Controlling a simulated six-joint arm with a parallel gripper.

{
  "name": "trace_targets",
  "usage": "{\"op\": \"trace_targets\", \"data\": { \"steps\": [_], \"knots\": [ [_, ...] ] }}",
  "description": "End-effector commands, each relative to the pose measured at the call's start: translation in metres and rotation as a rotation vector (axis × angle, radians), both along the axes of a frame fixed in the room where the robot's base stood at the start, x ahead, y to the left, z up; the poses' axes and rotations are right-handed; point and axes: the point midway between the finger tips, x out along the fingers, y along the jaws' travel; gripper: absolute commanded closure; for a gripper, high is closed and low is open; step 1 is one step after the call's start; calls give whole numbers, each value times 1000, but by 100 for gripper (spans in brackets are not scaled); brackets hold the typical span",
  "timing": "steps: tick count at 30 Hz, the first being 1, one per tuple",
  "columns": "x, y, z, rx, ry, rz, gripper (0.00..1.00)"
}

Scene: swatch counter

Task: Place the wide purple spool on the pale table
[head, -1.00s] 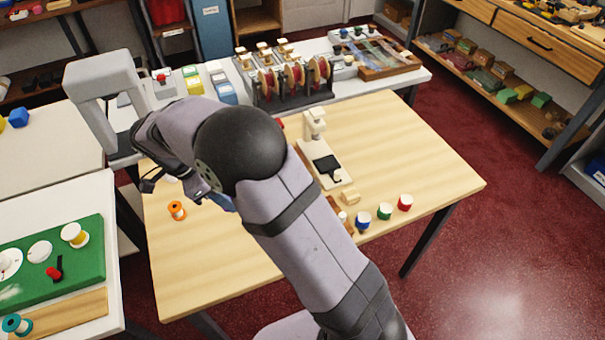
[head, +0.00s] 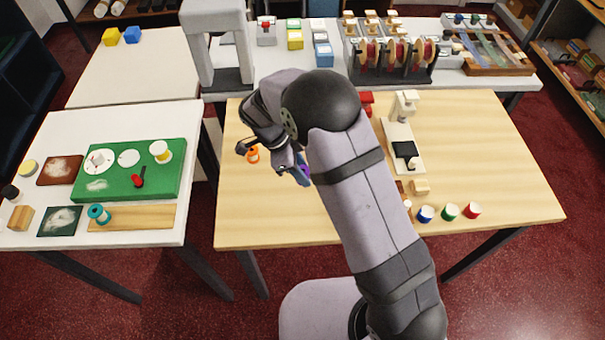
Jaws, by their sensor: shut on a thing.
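My gripper (head: 301,175) is over the left half of the light wood table, to the right of an orange spool (head: 253,155). It is shut on a purple thing (head: 305,171), which seems to be the wide purple spool. Only a small purple patch shows, and my arm and jaws hide the rest. I cannot tell whether it touches the wood.
A white table (head: 125,127) at the left holds a green board (head: 120,185) and a teal spool (head: 98,213). A grey frame (head: 218,45) stands behind the wood table (head: 490,170). Most of the cream table's top is clear.

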Motion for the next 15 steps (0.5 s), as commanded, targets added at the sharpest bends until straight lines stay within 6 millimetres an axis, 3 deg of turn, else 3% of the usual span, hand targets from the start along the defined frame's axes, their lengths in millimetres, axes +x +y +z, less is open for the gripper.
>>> {"op": "trace_targets", "data": {
  "steps": [6,15],
  "knots": [
    [0,0,-20,-1,0,1,91],
    [0,0,-23,0,-1,0,91]
  ]
}}
